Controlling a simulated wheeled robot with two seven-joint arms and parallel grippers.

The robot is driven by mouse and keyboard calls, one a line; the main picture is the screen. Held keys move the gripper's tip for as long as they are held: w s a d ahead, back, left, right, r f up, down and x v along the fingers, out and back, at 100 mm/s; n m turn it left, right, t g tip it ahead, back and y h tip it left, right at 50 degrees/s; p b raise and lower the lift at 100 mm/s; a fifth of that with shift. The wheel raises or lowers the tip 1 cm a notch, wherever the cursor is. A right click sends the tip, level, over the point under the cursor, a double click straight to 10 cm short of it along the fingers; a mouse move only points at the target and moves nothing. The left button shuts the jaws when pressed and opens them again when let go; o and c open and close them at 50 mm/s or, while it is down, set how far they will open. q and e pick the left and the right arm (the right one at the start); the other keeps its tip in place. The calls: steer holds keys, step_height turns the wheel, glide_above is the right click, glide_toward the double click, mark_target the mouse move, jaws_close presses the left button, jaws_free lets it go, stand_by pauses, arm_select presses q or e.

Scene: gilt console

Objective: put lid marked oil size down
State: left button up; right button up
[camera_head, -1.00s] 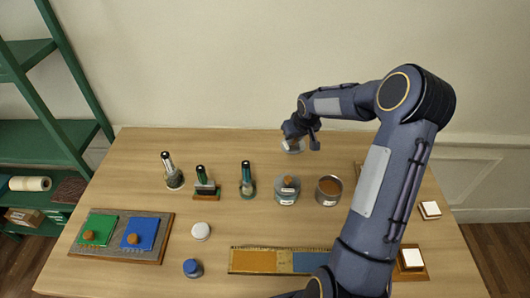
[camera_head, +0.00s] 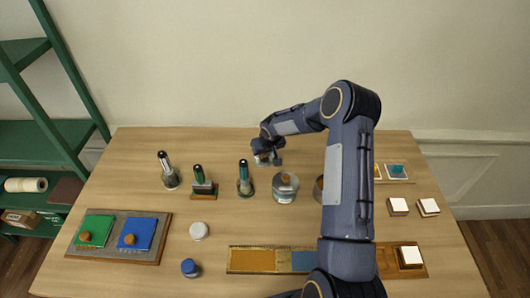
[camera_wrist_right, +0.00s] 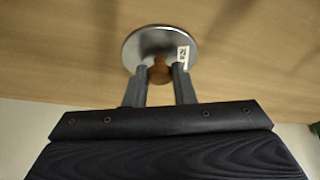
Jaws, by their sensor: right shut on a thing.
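My right gripper (camera_head: 267,157) is near the back of the table in the head view, behind the glass jar. In the right wrist view my right gripper (camera_wrist_right: 159,78) is shut on the brown knob of a round metal lid (camera_wrist_right: 140,45). The lid carries a small white label whose writing is too small to read. It shows in part under the fingers in the head view, seemingly above the tabletop. A jar with a lid and knob (camera_head: 285,188) stands in front of it. An open tin (camera_head: 319,188) beside that jar is partly hidden by my right arm. My left gripper is out of view.
A grey board (camera_head: 118,250) with green and blue pads lies at the left. A white round cap (camera_head: 199,231) and a blue one (camera_head: 190,268) sit near the front. White blocks (camera_head: 410,255) are at the right.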

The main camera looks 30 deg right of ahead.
steer(key=shift+r, duration=0.1)
steer(key=o, duration=1)
steer(key=shift+c, duration=0.2)
